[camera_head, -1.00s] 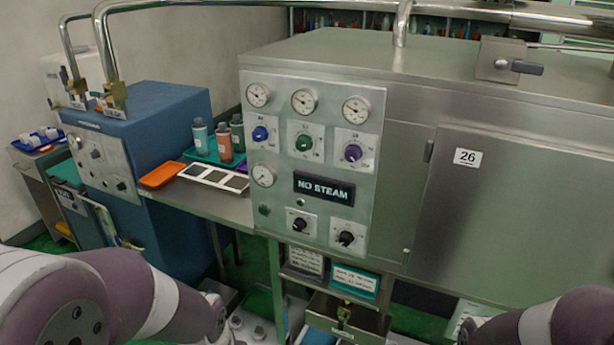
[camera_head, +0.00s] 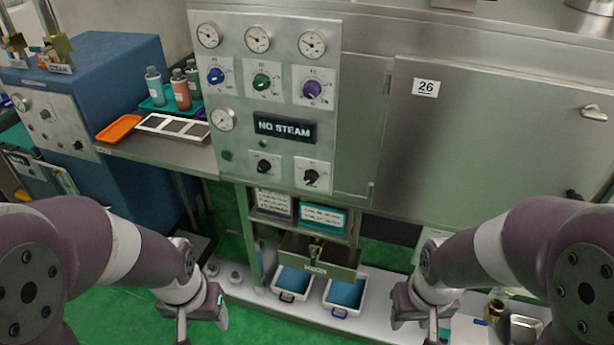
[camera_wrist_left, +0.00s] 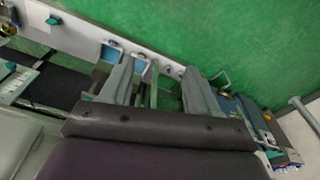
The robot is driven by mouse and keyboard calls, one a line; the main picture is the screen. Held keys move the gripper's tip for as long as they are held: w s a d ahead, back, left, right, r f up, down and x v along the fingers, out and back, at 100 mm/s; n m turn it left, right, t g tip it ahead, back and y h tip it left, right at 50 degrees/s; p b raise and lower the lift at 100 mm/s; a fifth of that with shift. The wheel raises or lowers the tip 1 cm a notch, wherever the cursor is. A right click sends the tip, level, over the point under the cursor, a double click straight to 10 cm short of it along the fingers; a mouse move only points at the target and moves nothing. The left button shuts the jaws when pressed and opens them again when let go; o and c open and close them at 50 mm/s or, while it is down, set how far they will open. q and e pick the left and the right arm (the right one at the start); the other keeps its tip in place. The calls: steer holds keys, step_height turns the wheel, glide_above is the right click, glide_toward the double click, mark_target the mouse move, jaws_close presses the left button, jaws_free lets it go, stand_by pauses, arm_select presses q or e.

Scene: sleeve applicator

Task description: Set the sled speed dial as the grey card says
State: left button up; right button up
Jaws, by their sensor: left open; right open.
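The control panel (camera_head: 235,160) carries a blue dial (camera_head: 216,76), a green dial (camera_head: 261,82), a purple dial (camera_head: 312,89) and two black dials, one at left (camera_head: 264,166) and one at right (camera_head: 311,177). Their labels are too small to read, so I cannot tell which is the sled speed dial. A grey-framed card (camera_head: 273,203) stands on the shelf below the panel, beside a teal-framed card (camera_head: 323,218); their writing is unreadable. My left gripper (camera_head: 200,318) is open and empty, low in front; its fingers show in the left wrist view (camera_wrist_left: 157,92). My right gripper (camera_head: 420,318) is low and open.
A blue cabinet (camera_head: 110,90) stands at left. A side shelf holds an orange tray (camera_head: 118,128) and several bottles. A drawer (camera_head: 320,258) juts out below the cards, above two blue-lined bins. The steel door marked 26 (camera_head: 480,150) fills the right. Green floor is open at lower left.

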stand_by(0.4)
arm_select(q)
steer(key=t+h+b, duration=0.6)
steer(key=t+b, duration=1)
steer(key=b, duration=0.9)
glide_toward(309, 180)
steer(key=x, duration=0.8)
steer(key=shift+w+d, duration=0.15)
steer(key=shift+w, duration=0.1)
